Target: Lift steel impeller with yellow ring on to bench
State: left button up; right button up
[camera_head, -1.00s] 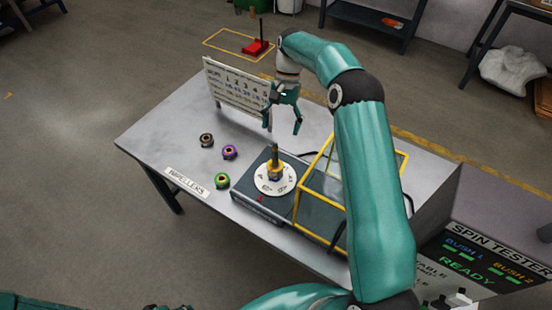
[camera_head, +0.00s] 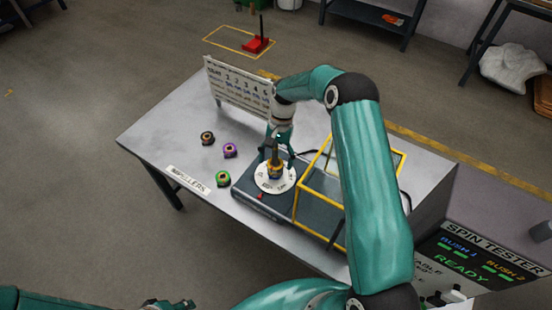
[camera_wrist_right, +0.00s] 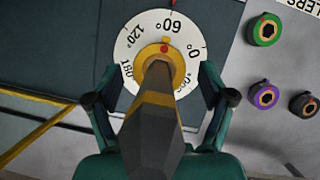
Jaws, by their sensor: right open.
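The steel impeller with the yellow ring (camera_head: 275,171) stands upright on the white dial (camera_head: 262,183) of the dark tester base. In the right wrist view its yellow base (camera_wrist_right: 150,52) sits at the dial's centre, and a dark faceted shaft with a yellow band (camera_wrist_right: 153,115) rises toward the camera. My right gripper (camera_head: 279,157) is over the dial, pointing down. In the right wrist view the gripper (camera_wrist_right: 160,98) is open, one finger on each side of the shaft, with gaps to both. My left gripper (camera_head: 166,304) only shows in part at the bottom edge.
Impellers with brown (camera_head: 207,138), purple (camera_head: 230,151) and green (camera_head: 222,178) rings sit left of the tester on the bench (camera_head: 160,135). A yellow-framed guard (camera_head: 318,200) is close on the right. A printed board (camera_head: 238,90) stands behind.

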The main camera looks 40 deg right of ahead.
jog(key=c, duration=1.5)
jog(key=shift+r+p, duration=0.3)
jog(key=shift+r, duration=0.45)
jog(key=shift+r+p, duration=1.3)
jog(key=shift+r, duration=1.2)
notch_tip(320, 180, up, 10)
jog(key=p, duration=0.5)
send_over(276, 147)
jog(key=w+d, duration=0.1)
jog(key=w, duration=0.1)
jog(key=shift+s+f, duration=0.1)
jog(key=shift+s, duration=0.15)
